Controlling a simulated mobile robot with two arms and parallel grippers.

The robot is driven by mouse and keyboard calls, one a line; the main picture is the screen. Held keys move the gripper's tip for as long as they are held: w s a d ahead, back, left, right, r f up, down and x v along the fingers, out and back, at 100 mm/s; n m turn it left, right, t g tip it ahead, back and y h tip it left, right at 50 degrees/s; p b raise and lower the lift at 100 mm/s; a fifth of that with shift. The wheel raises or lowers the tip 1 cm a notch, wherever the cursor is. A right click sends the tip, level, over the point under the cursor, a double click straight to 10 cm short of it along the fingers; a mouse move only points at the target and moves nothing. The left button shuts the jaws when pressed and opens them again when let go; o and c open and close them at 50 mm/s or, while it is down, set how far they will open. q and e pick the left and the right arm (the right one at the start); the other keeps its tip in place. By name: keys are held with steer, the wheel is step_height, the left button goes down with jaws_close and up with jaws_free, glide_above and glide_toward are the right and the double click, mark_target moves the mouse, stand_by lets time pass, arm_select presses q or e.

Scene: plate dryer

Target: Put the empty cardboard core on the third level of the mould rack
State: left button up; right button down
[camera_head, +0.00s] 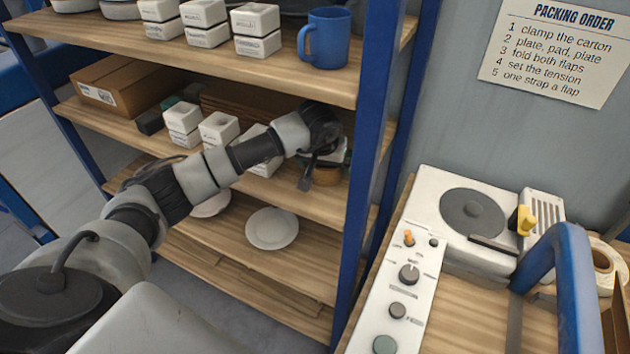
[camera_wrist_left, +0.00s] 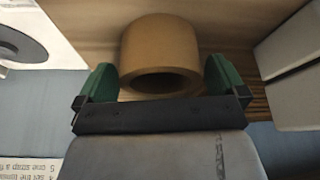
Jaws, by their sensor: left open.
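The brown cardboard core (camera_head: 327,176) stands on the middle of the shelves in view of the mould rack (camera_head: 372,110), near its right post. In the left wrist view the core (camera_wrist_left: 160,50) is a short hollow cylinder on a wooden board. My left gripper (camera_head: 316,174) reaches over that shelf. Its green fingertips (camera_wrist_left: 159,80) are spread, one on each side of the core's near end; I cannot tell whether either touches it. The gripper partly hides the core in the head view. My right gripper is not in view.
White boxes (camera_head: 219,128) stand left of the core on the same shelf. A blue mug (camera_head: 327,38) is on the shelf above, and a plate (camera_head: 272,228) lies on the shelf below. A white control panel and machine (camera_head: 468,210) stand to the right.

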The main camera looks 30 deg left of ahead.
arm_select(q)
steer(key=b+v, duration=0.1)
steer(key=v, duration=0.2)
steer(key=shift+s+r+b, duration=0.2)
steer(key=shift+r+b, duration=0.05)
steer(key=shift+b, duration=0.05)
steer(key=s+d+b, duration=0.3)
steer(key=s+b, duration=0.1)
steer(key=s, duration=0.7)
steer(key=shift+s+b, duration=0.3)
steer(key=shift+b, duration=0.1)
